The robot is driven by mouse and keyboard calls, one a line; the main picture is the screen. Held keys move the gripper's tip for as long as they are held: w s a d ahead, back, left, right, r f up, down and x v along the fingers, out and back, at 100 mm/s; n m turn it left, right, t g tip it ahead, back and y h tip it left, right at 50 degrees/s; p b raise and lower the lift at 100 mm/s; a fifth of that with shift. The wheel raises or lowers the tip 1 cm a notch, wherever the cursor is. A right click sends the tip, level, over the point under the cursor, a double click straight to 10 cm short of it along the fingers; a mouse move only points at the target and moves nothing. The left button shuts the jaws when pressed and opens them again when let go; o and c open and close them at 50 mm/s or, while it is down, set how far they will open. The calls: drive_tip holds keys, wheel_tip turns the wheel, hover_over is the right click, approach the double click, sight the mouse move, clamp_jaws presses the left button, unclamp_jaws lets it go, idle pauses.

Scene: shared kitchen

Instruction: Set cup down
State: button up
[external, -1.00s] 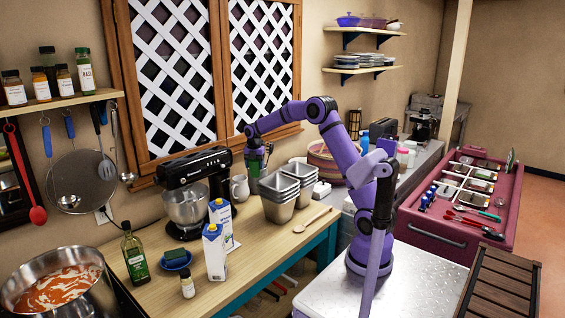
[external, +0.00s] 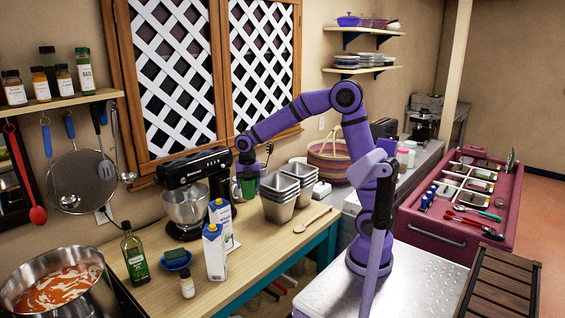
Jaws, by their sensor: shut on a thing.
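My gripper (external: 248,173) points down over the wooden counter (external: 262,252), between the black stand mixer and the stacked metal pans. It is shut on a green cup (external: 249,188), which shows small and dark just below it. The fingers are too small to make out in detail. The cup is close to the counter level behind the pans; I cannot tell whether its base touches the surface.
The stand mixer (external: 194,178) is left of the cup and the metal pans (external: 280,202) are right of it. A grey pitcher (external: 236,189) stands partly hidden behind the cup. Milk cartons (external: 214,252) and a wooden spoon (external: 312,220) are nearer the front.

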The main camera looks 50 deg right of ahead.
drive_tip(key=s+a+f+n, duration=0.1)
drive_tip(key=s+a+n, duration=0.15)
drive_tip(key=s, duration=0.95)
drive_tip(key=s+a+f+n, duration=0.1)
drive_tip(key=s+a+f, duration=0.15)
drive_tip(key=s, duration=1.05)
wheel_tip(320, 180, down, 15)
drive_tip(key=shift+w+a+f, duration=0.85)
drive_tip(key=shift+w+a, duration=0.1)
drive_tip(key=shift+w, duration=1.65)
drive_tip(key=shift+w+a+f, duration=0.8)
drive_tip(key=shift+w+a, duration=0.2)
drive_tip(key=shift+w, duration=1.55)
drive_tip(key=shift+w+a+f, duration=0.85)
drive_tip(key=shift+w+a, duration=0.1)
drive_tip(key=shift+w, duration=1.65)
drive_tip(key=shift+f, duration=0.2)
drive_tip(key=o, duration=0.9)
drive_tip(key=shift+r, duration=0.1)
